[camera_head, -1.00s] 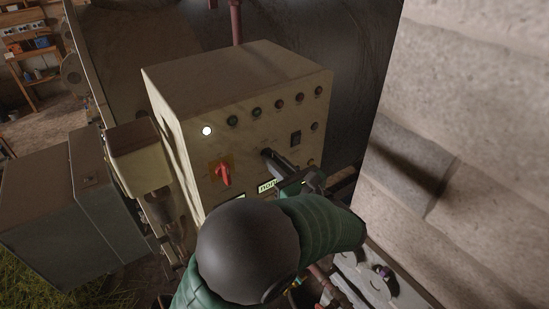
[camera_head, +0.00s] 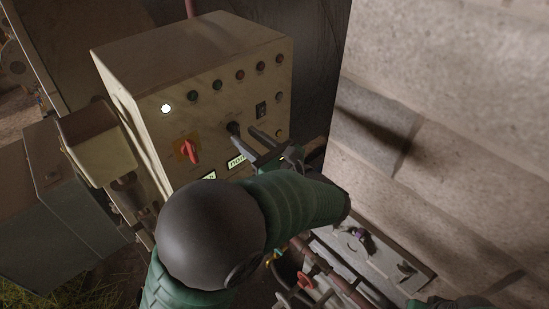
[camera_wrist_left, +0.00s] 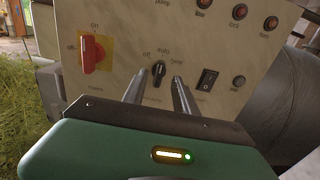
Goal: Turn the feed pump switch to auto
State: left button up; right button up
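The feed pump switch is a small black selector knob (camera_head: 233,129) on the front of a beige control box (camera_head: 180,45). In the left wrist view the knob (camera_wrist_left: 158,73) stands nearly upright, with "off" printed to its upper left and "auto" above it. My left gripper (camera_head: 243,132) is at the panel. Its two fingers are apart, and in the left wrist view the gripper (camera_wrist_left: 160,78) has one finger on each side of the knob, with gaps showing. I cannot tell how deep the fingertips reach around it. My right gripper does not show clearly.
A red rotary switch (camera_head: 189,150) on a yellow plate is left of the knob. A black rocker switch (camera_wrist_left: 207,79) is to its right. Indicator lamps (camera_head: 217,85) run above, one lit white. A stone wall (camera_head: 440,130) stands close on the right.

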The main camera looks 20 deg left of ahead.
pick_arm(q)
jog(key=b+v, duration=0.3)
jog(key=v, duration=1.1)
jog(key=shift+d+b, duration=0.2)
jog(key=shift+b, duration=0.2)
jog(key=shift+a+f, duration=0.1)
jog(key=shift+a, duration=0.05)
dwell(0.9)
